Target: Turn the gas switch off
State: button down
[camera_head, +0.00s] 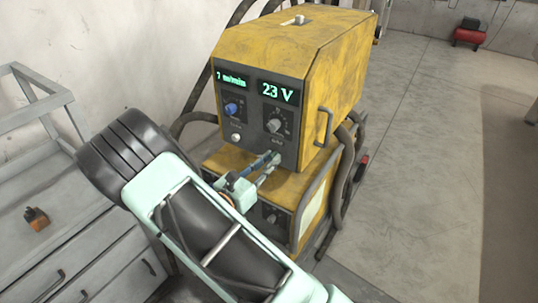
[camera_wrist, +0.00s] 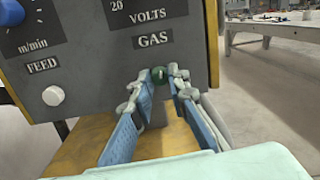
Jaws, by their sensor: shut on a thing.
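The gas switch (camera_wrist: 159,74) is a small dark green knob under the GAS label in the wrist view, low on the front panel of the yellow welding machine (camera_head: 303,48). My gripper (camera_wrist: 160,77) reaches up to it, with one blue-and-grey finger on each side. The fingers are closed in on the knob and appear to touch its sides. In the head view my gripper (camera_head: 272,159) is at the lower edge of the upper box's panel. There the switch is mostly hidden by the fingertips.
A white button (camera_wrist: 53,96) sits left of the switch under FEED. A blue knob (camera_head: 232,109) and a grey knob (camera_head: 274,126) are above. Hoses (camera_head: 343,165) hang at the machine's right side. A grey drawer cabinet (camera_head: 100,262) stands at left.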

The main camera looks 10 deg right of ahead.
jog(key=n+p, duration=0.4)
jog(key=n, duration=0.2)
jog(key=shift+r+n+t, duration=0.1)
jog(key=shift+n+t, duration=0.3)
jog(key=n+p, duration=0.2)
jog(key=n, duration=0.3)
jog(key=shift+y, duration=0.3)
jog(key=shift+s+d+n+p, duration=0.1)
jog(key=shift+n+p, duration=0.2)
jog(key=shift+n, duration=0.1)
jog(key=c, duration=1.8)
grip_release()
jog(key=shift+c, duration=0.2)
jog(key=v, duration=1.2)
jog(key=shift+f, duration=0.4)
